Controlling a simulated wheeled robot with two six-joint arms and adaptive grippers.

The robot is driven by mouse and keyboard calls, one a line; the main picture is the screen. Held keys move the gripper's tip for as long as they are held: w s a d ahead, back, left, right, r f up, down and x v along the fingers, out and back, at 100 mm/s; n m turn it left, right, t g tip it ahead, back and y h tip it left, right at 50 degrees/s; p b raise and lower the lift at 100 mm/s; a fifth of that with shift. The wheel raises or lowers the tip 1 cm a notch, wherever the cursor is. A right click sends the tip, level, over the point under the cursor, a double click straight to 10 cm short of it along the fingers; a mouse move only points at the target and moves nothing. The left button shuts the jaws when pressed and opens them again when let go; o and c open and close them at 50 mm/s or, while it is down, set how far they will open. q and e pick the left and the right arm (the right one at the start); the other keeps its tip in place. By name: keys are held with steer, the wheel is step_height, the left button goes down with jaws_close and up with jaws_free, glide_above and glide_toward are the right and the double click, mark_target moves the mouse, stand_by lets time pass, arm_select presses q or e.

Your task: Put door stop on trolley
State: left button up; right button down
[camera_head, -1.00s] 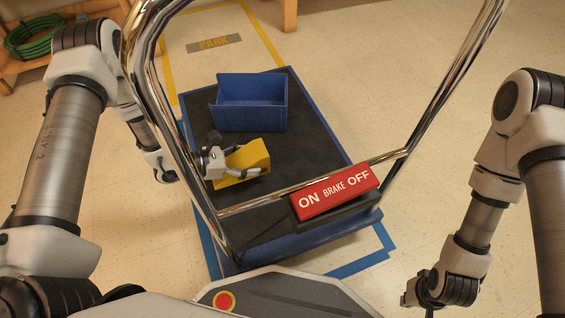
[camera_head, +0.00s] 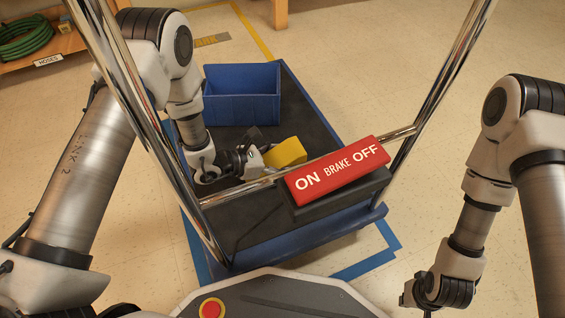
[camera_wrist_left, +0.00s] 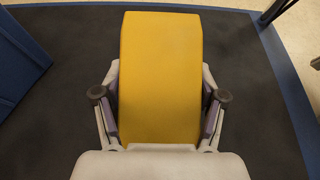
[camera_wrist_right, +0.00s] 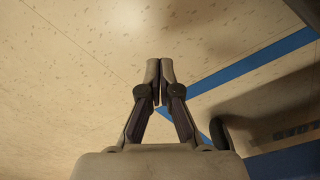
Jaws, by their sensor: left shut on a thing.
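The yellow door stop (camera_head: 286,153) is over the trolley's dark deck (camera_head: 262,205), behind the handle's crossbar. My left gripper (camera_head: 254,161) is shut on it. In the left wrist view the door stop (camera_wrist_left: 161,75) sits between the two fingers (camera_wrist_left: 161,108), with the dark deck below it. I cannot tell whether the door stop touches the deck. The trolley has a blue edge and a chrome handle. My right gripper (camera_head: 428,292) hangs off to the right of the trolley; in the right wrist view its fingertips (camera_wrist_right: 160,72) are together, with nothing between them.
A blue open bin (camera_head: 241,108) stands on the far part of the deck. The chrome handle posts rise on both sides. A shelf with a green hose (camera_head: 27,38) is at the far left.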

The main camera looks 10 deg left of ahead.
arm_select(q)
steer(key=o, duration=1.6)
steer(key=shift+r, duration=0.15)
arm_select(e)
steer(key=shift+r, duration=0.2)
arm_select(q)
steer(key=p+v, duration=0.6)
steer(key=v, duration=0.5)
steer(key=shift+s+a+r, duration=0.15)
steer(key=shift+a+r, duration=0.05)
steer(key=shift+a, duration=0.1)
steer(key=shift+s+a+f, duration=0.1)
arm_select(e)
step_height(320, 180, up, 6)
steer(key=s, duration=0.2)
steer(key=shift+r, duration=0.2)
steer(key=shift+a, duration=0.1)
